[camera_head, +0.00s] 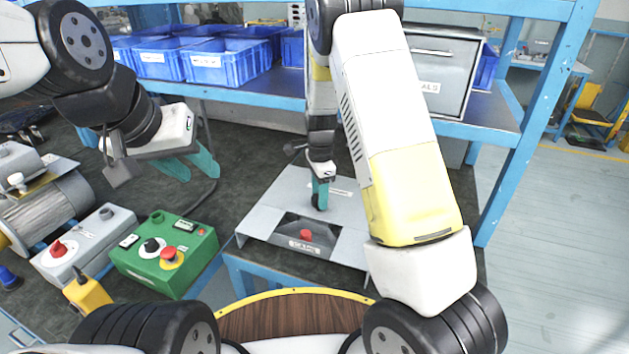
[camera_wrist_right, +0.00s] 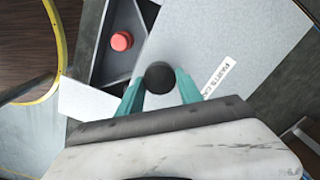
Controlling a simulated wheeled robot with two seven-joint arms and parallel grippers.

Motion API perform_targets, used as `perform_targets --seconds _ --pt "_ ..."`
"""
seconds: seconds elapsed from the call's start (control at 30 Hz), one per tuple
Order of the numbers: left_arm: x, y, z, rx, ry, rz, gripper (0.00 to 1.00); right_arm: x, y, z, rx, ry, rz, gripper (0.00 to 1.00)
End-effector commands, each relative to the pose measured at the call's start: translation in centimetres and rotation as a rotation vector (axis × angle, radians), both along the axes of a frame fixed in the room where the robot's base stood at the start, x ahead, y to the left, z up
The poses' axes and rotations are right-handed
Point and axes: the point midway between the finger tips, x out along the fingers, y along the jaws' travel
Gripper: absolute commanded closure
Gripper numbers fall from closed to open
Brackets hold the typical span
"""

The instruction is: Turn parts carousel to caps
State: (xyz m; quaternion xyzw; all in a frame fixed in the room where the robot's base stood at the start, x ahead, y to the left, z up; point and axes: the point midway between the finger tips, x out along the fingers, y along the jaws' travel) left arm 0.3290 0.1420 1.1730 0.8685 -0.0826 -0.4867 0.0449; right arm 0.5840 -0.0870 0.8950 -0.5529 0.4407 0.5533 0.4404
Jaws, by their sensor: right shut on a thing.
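The parts carousel is a grey metal housing (camera_head: 270,205) on the bench, with a dark open window at its front. A red round part (camera_head: 305,234) shows in that window, and also in the right wrist view (camera_wrist_right: 122,41). A label (camera_wrist_right: 218,77) beginning "PARTS CA" is on the top plate. My right gripper (camera_head: 320,190) points down and is shut on a black knob (camera_wrist_right: 160,76) on top of the carousel; the teal fingers sit on either side of it. My left gripper (camera_head: 190,163) hangs over the bench with its teal fingers apart and empty.
A green control box (camera_head: 165,250) with a red button and a grey box (camera_head: 84,242) with a red knob stand left of the carousel. A motor (camera_head: 45,205) is at far left. Blue bins (camera_head: 225,62) and a grey drawer cabinet (camera_head: 437,70) fill the shelf behind.

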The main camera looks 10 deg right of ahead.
Motion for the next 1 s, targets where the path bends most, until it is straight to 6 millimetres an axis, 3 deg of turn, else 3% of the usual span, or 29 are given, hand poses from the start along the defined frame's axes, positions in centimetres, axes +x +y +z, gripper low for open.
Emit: perform_targets --seconds 0.57,0.6,0.67,1.0 --pt "0.0 0.0 0.0 0.0 0.0 0.0 0.64 0.13 0.07 0.12 0.002 -0.004 -0.016 1.0" --pt "0.0 0.0 0.0 0.0 0.0 0.0 0.64 0.13 0.07 0.12 0.002 -0.004 -0.016 0.5" --pt "0.0 0.0 0.0 0.0 0.0 0.0 0.64 0.11 0.06 0.1 0.002 -0.004 -0.016 0.38" --pt "0.0 0.0 0.0 0.0 0.0 0.0 0.64 0.06 0.02 0.17 0.0 -0.002 -0.015 0.36"
